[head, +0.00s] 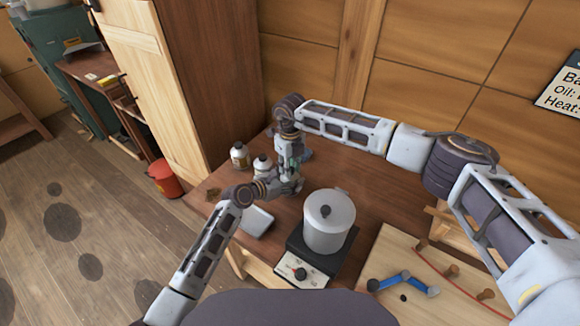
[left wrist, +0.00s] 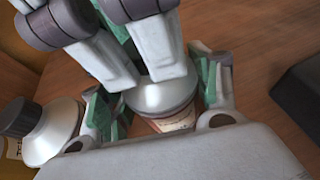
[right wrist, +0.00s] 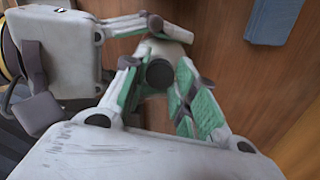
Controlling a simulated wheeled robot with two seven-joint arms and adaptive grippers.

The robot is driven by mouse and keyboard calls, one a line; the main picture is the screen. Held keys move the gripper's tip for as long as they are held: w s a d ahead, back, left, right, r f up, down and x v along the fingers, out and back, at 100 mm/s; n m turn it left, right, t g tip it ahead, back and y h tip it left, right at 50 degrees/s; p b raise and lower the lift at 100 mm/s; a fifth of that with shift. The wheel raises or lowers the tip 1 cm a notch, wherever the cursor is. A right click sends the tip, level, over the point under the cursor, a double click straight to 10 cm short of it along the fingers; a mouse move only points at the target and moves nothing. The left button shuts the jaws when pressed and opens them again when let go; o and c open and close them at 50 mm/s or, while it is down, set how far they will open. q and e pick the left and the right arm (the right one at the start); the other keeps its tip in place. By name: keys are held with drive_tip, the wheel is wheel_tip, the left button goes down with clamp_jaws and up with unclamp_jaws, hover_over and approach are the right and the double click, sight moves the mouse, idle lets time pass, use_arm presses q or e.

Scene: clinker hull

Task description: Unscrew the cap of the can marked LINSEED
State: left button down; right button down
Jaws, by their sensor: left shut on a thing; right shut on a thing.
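A can (left wrist: 165,105) with a pale, rounded shoulder and a partly visible label stands between my grippers; I cannot read its label. My left gripper (left wrist: 160,112) is shut around its body, with one finger on each side. My right gripper (right wrist: 158,85) comes from above and is shut on the can's dark round cap (right wrist: 160,73). In the left wrist view the right fingers hide the cap. In the head view both grippers, left (head: 290,184) and right (head: 291,165), meet over the table and hide most of the can.
Two other cans, one (head: 240,156) and another (head: 262,166), stand left of the grippers. A lidded pot (head: 329,228) sits on a hotplate (head: 300,268) at the right. A grey-blue block (head: 258,221) lies in front. A pegged board (head: 400,255) is at the right.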

use_arm(q)
drive_tip(key=shift+f, duration=0.1)
use_arm(e)
drive_tip(key=n, duration=1.2)
drive_tip(key=shift+r+n, duration=0.1)
drive_tip(key=shift+n, duration=0.3)
drive_tip(key=n, duration=1.2)
drive_tip(key=shift+n, duration=0.4)
drive_tip(key=shift+r, duration=1.2)
idle(0.6)
drive_tip(key=shift+r, duration=1.9)
